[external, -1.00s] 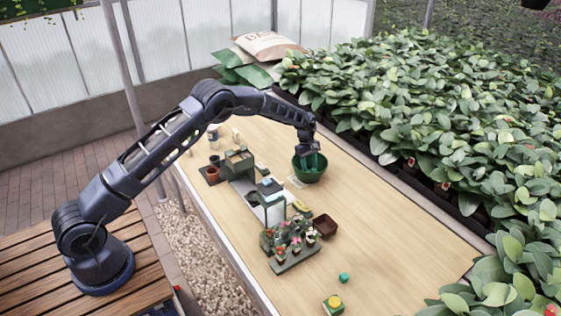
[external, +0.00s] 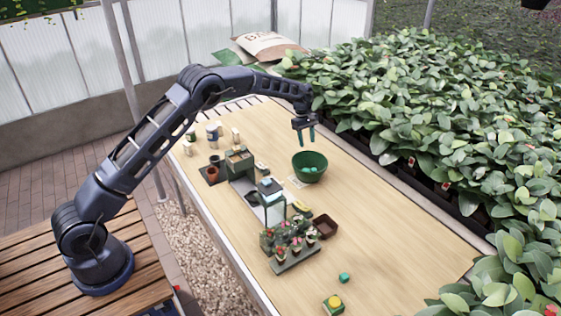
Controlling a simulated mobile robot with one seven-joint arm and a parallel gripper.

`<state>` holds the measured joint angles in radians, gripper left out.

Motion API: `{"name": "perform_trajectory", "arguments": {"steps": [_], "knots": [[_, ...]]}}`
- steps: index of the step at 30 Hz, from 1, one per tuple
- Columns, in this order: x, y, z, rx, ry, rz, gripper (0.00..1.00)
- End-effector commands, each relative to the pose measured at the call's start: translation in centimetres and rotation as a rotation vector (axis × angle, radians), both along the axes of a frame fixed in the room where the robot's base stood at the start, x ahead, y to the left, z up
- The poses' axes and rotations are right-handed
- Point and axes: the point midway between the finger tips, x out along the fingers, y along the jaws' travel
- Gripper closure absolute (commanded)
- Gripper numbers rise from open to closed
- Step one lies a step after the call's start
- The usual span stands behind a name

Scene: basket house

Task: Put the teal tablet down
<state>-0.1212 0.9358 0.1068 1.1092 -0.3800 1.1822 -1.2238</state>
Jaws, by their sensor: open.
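My gripper (external: 306,136) hangs open above the green bowl (external: 311,177), with its teal-tipped fingers pointing down and nothing between them. A small teal item (external: 312,169) lies inside the bowl; it is too small to tell its exact shape. Another teal piece (external: 344,278) lies on the bare table near the front right. I cannot tell for sure which of the two is the teal tablet.
Potted flowers (external: 290,238), a brown square tray (external: 326,226) and a lantern-like glass box (external: 272,204) stand left of and in front of the bowl. A green box with a yellow top (external: 334,303) sits at the front. The right of the table (external: 405,235) is clear.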

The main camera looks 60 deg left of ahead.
Motion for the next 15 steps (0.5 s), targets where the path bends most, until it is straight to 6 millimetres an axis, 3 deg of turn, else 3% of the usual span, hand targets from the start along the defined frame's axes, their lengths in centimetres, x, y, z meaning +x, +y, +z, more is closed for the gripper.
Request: {"name": "perform_trajectory", "arguments": {"steps": [5,15], "knots": [[-0.9,-0.3,2.8,0.007,-0.022,-0.033,0.56],[-7.1,-2.1,13.5,0.047,-0.117,-0.217,0.56]]}}
